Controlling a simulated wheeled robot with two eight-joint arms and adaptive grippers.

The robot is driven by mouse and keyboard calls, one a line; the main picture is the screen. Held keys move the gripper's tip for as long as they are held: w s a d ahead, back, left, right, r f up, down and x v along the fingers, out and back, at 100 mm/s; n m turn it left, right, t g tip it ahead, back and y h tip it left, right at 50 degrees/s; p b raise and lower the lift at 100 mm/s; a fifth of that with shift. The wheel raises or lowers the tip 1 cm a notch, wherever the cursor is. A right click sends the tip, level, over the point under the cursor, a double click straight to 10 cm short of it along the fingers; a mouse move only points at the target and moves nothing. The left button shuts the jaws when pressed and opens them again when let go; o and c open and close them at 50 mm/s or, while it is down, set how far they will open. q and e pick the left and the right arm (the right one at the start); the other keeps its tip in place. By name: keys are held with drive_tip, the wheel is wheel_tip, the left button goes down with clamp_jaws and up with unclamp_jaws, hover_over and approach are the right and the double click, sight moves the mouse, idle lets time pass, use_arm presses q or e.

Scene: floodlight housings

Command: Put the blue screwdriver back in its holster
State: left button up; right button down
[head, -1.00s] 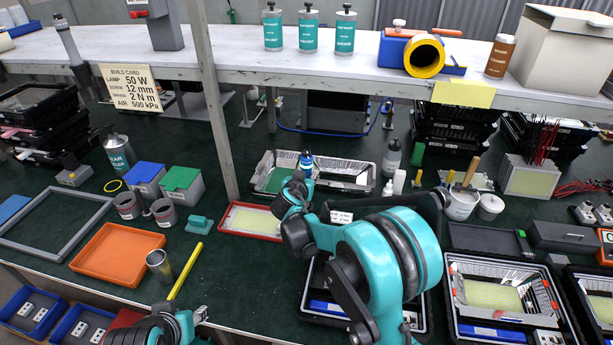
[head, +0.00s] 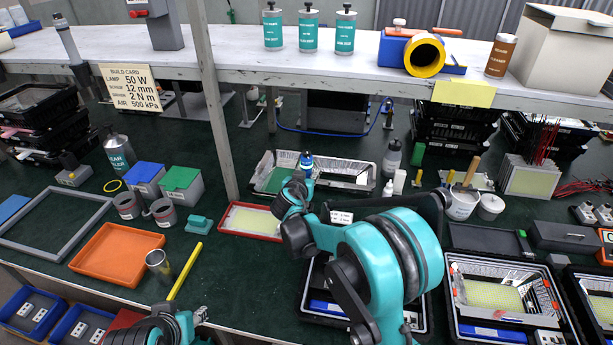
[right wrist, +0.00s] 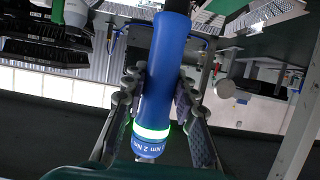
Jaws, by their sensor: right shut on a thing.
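The blue screwdriver (right wrist: 163,85) is a thick blue cylinder with a glowing green ring and "2 N m" lettering on its end. In the right wrist view it lies between the two fingers of my right gripper (right wrist: 158,105), which is shut on it. In the head view the blue body (head: 306,160) shows just above my right gripper (head: 300,182), over the middle of the bench. My left gripper (head: 198,316) is at the bottom edge, apart from the screwdriver; its jaws are unclear. I cannot make out which thing is the holster.
An open metal cup (head: 159,264) and a yellow rod (head: 186,271) are at the front left, beside an orange tray (head: 117,255). A grey post (head: 211,100) rises left of my right gripper. A metal-walled tray (head: 349,174) is behind it. A shelf (head: 240,66) spans the back.

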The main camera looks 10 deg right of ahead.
drive_tip(key=shift+f+b, duration=2.8)
drive_tip(key=shift+f, duration=0.8)
drive_tip(key=c, duration=1.1)
unclamp_jaws()
drive_tip(key=shift+c, duration=0.2)
drive_tip(key=v, duration=1.2)
drive_tip(key=shift+r, duration=0.1)
drive_tip(key=s+d+n+g+y, duration=0.15)
drive_tip(key=s+d, duration=0.25)
drive_tip(key=s, duration=0.6)
drive_tip(key=s+d+n+g+y, duration=0.1)
drive_tip(key=s+d+g+y, duration=0.3)
drive_tip(key=s, duration=0.6)
drive_tip(key=s+f, duration=0.1)
drive_tip(key=s, duration=0.2)
drive_tip(key=s+f+n, duration=0.1)
drive_tip(key=s, duration=0.2)
drive_tip(key=s+a+f+n, duration=0.1)
drive_tip(key=s, duration=0.2)
drive_tip(key=shift+s, duration=0.4)
